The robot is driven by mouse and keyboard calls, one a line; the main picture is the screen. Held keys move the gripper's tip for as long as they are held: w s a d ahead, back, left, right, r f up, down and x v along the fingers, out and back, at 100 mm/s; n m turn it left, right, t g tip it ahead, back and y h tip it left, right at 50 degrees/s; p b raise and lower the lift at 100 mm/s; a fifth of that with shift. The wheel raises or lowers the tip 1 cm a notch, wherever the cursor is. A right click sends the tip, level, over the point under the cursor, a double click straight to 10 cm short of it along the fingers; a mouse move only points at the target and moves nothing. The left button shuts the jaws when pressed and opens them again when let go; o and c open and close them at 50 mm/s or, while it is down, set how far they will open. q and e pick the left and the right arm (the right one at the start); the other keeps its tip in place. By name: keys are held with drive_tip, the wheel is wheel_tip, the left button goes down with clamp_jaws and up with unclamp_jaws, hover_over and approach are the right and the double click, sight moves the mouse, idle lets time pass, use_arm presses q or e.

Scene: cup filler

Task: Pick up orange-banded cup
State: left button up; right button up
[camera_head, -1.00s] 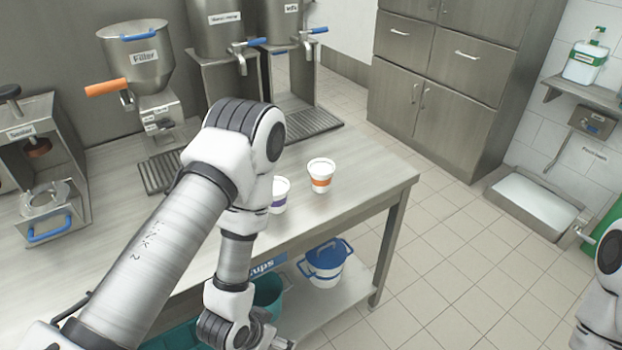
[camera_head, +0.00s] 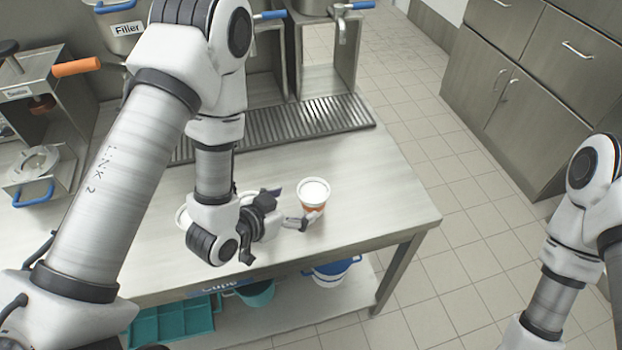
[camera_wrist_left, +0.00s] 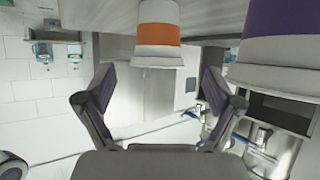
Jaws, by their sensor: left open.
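The orange-banded cup (camera_head: 314,193) is white with an orange band and stands upright on the steel table, towards its right end. My left gripper (camera_head: 292,207) is open just left of the cup, and one finger overlaps its lower front in the head view. In the left wrist view, which looks inverted, the orange-banded cup (camera_wrist_left: 158,38) lies ahead, roughly in line with the gap between the open fingers (camera_wrist_left: 155,88). Nothing is between the fingers. I cannot tell whether a finger touches the cup. My right gripper is out of view.
A purple-banded cup (camera_wrist_left: 285,45) stands beside the orange-banded one, mostly hidden by my left wrist in the head view. The steel table (camera_head: 385,205) is bare to the right. Dispensers with a drip grate (camera_head: 300,118) stand behind. A blue-lidded container (camera_head: 333,274) sits on the lower shelf.

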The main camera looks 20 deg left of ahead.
sight(303, 202)
use_arm(q)
drive_tip(key=shift+w+d+f+b, duration=0.65)
drive_tip(key=shift+w+f+b, duration=0.2)
drive_tip(key=shift+b, duration=2.05)
drive_tip(key=shift+w, duration=0.15)
drive_tip(key=shift+w+f+b, duration=0.1)
drive_tip(key=shift+w+b, duration=0.05)
drive_tip(key=shift+b, duration=0.45)
drive_tip(key=shift+w+d+f+b, duration=0.1)
drive_tip(key=shift+w+f+b, duration=0.25)
drive_tip(key=shift+b, duration=0.4)
drive_tip(key=p+x, duration=0.1)
drive_tip(key=x, duration=0.2)
drive_tip(key=shift+w+d, duration=0.15)
drive_tip(key=shift+w, duration=0.05)
drive_tip(key=shift+w+f, duration=0.15)
drive_tip(key=shift+c, duration=0.6)
drive_tip(key=c, duration=1.3)
